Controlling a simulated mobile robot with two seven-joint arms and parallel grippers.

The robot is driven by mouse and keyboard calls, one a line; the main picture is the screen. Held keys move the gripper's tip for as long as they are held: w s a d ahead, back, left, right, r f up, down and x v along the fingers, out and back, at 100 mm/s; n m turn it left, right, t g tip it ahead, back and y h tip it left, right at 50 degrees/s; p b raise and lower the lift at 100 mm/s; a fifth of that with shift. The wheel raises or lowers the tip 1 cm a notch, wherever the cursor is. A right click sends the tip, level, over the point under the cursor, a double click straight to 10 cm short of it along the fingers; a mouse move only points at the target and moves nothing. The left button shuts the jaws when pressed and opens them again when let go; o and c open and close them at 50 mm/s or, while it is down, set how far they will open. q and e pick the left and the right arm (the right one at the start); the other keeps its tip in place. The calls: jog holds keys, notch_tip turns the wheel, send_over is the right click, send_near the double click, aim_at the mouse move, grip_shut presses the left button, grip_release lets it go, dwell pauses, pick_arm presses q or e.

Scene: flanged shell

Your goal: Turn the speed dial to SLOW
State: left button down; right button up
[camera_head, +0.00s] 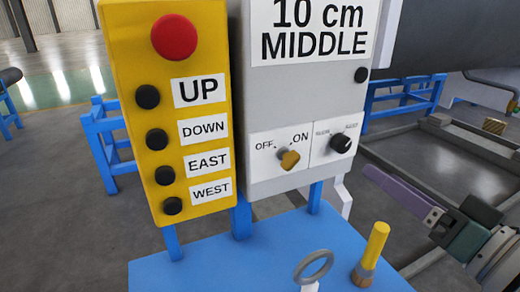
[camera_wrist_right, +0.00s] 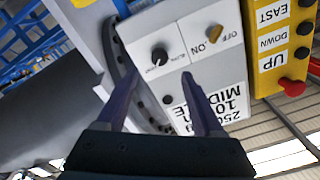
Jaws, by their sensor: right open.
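The speed dial (camera_head: 341,143) is a black knob on a white plate, low on the right of the grey control box (camera_head: 310,95). Small labels sit above it to the left and right, too small to read surely. A pale mark shows on the knob's right side in the head view. My right gripper (camera_head: 370,170) comes in from the right, its purple fingers pointing at the dial and apart from it. In the wrist view the dial (camera_wrist_right: 160,54) lies beyond the open, empty fingertips (camera_wrist_right: 157,74), roughly between them. My left gripper is out of view.
The OFF/ON switch (camera_head: 289,158) with a yellow handle is left of the dial. A yellow button box (camera_head: 195,120) with a red button stands further left. A grey ring (camera_head: 313,267) and yellow-topped stick (camera_head: 375,245) rise from the blue table (camera_head: 215,265) below.

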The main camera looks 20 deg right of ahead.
aim_at(344, 148)
jog(key=w, duration=0.9)
jog(key=shift+w+a+r, duration=0.1)
jog(key=shift+w+a, duration=0.15)
jog(key=shift+a, duration=0.1)
grip_shut()
